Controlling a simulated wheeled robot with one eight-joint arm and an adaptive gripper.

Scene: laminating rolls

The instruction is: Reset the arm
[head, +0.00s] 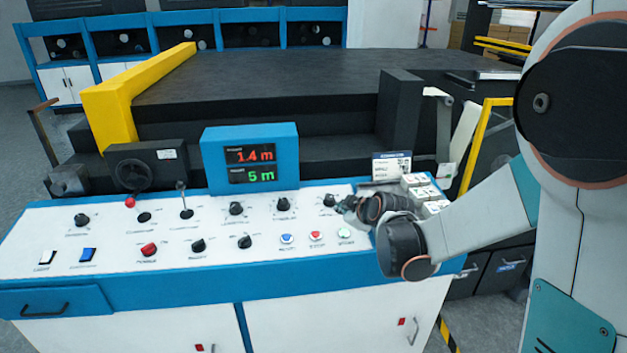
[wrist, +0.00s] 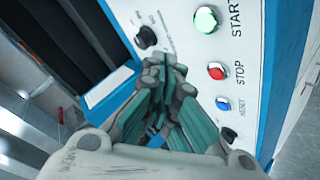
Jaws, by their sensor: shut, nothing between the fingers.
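My gripper (head: 347,205) is over the right part of the white and blue control panel (head: 110,222) in the head view, close to a black knob (head: 328,200). In the wrist view my gripper (wrist: 160,75) has its fingers together with nothing between them. The knob shows just beyond the fingertips in the wrist view (wrist: 146,37); I cannot tell whether they touch. My arm (head: 480,220) reaches in from the right.
The green START button (head: 344,233), red STOP button (head: 316,235) and blue RESET button (head: 287,238) sit in front of the gripper. White boxes (head: 425,192) stand at the panel's right end. A dark machine bed (head: 260,85) lies behind.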

